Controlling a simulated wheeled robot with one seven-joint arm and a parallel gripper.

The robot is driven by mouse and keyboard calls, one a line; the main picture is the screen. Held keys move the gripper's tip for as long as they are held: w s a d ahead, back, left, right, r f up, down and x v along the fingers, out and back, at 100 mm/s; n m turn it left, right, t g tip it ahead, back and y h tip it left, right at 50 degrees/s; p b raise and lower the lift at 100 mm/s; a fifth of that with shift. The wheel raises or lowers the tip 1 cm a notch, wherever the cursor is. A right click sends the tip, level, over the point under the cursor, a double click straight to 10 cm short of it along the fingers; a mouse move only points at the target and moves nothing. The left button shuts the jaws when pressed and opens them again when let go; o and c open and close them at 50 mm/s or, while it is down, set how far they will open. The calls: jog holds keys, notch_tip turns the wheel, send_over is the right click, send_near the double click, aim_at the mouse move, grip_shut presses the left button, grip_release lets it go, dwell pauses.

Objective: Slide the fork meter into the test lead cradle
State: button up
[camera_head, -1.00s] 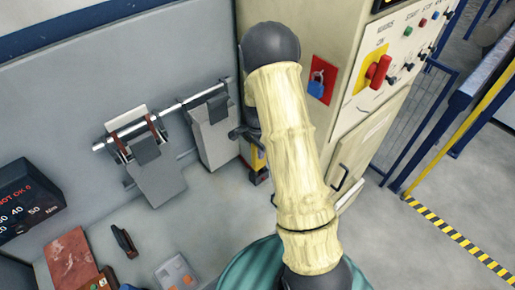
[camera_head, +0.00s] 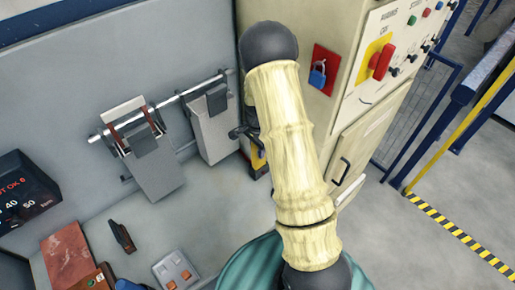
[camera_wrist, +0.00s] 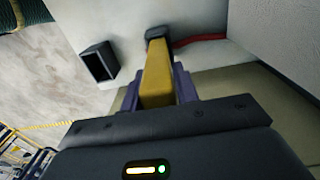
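The fork meter (camera_wrist: 157,76), a yellow body with a dark end, stands between the two purple fingers of my gripper (camera_wrist: 158,88) in the wrist view. The fingers press on its sides, and its lower part is hidden behind the gripper's palm. In the head view a small yellow part of the meter (camera_head: 258,158) shows beside my arm, which hides most of the gripper. A dark, open-topped box (camera_wrist: 99,62), which looks like the test lead cradle, is left of the meter and apart from it in the wrist view. I cannot make out this box in the head view.
A rail (camera_head: 172,98) with hanging grey holders (camera_head: 152,172) runs along the left wall. A cream control cabinet (camera_head: 345,130) stands close behind my arm. A red band (camera_wrist: 200,40) lies beside the meter's dark end. Open floor (camera_head: 400,240) is at right.

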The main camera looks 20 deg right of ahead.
jog(key=o, duration=0.4)
jog(key=shift+c, duration=0.2)
notch_tip(320, 180, up, 17)
jog(key=b, duration=0.4)
jog(key=shift+r, duration=0.2)
jog(key=s+a+f+n+t, duration=0.1)
jog(key=s+a+f+n, duration=0.1)
jog(key=s+n, duration=0.5)
jog(key=s+a+f+n+t, duration=0.1)
jog(key=s+a+n, duration=0.3)
jog(key=s+n, duration=0.3)
jog(key=s, duration=0.4)
jog(key=shift+a+f+t, duration=0.3)
jog(key=shift+f, duration=0.1)
jog(key=shift+s, duration=0.1)
